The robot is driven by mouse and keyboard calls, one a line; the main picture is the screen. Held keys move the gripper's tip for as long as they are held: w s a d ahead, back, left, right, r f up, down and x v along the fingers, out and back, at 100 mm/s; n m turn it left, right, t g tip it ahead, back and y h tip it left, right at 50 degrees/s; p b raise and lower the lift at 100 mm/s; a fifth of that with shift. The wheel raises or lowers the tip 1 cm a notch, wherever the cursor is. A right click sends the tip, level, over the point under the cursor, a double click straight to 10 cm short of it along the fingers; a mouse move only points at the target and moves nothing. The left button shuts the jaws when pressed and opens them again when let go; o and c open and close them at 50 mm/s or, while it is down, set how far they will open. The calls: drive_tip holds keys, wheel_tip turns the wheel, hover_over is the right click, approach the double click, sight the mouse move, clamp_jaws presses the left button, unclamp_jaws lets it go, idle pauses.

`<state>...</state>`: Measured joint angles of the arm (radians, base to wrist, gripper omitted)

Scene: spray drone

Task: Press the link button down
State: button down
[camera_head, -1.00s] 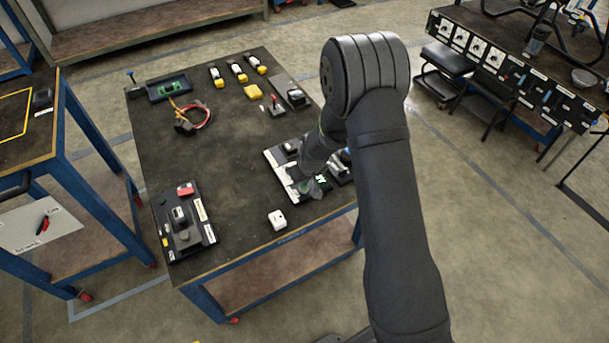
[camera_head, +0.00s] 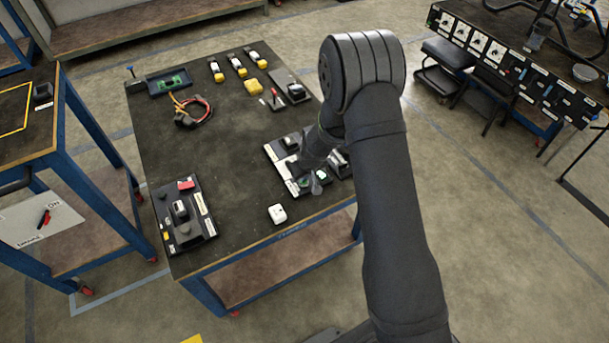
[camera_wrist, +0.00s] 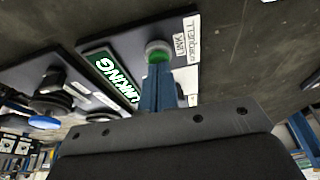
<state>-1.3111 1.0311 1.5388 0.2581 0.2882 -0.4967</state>
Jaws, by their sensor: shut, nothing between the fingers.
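The link button (camera_wrist: 157,46) is a round grey cap with a green part, beside a white label reading "LINK" in the wrist view. My gripper (camera_wrist: 158,70) is shut and empty. Its blue fingertips are right at the button and overlap its edge; I cannot tell how far the cap is down. A green display (camera_wrist: 109,74) reading "LINKING" is lit beside the button, partly hidden by the fingers. In the head view my gripper (camera_head: 315,186) points down at the transducer board (camera_head: 273,157) near the table's front right edge. The button is hidden there.
A white cube (camera_head: 277,214) stands in front of the board. A dark panel with a red part (camera_head: 186,185) lies at the table's front left. A cable coil (camera_head: 193,112), a green circuit tray (camera_head: 169,82) and yellow-and-white bottles (camera_head: 236,66) are farther back. The table's middle is clear.

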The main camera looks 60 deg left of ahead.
drive_tip(key=shift+s+d+f, duration=0.1)
drive_tip(key=shift+d, duration=0.15)
wheel_tip(320, 180, up, 5)
drive_tip(key=shift+a+f, duration=0.15)
drive_tip(key=v, duration=0.9)
idle(0.4)
hover_over(305, 182)
wheel_tip(305, 182, down, 8)
drive_tip(key=shift+r, duration=0.15)
drive_tip(key=shift+a, duration=0.25)
drive_tip(key=shift+v, duration=1.45)
drive_tip(key=shift+d, duration=0.1)
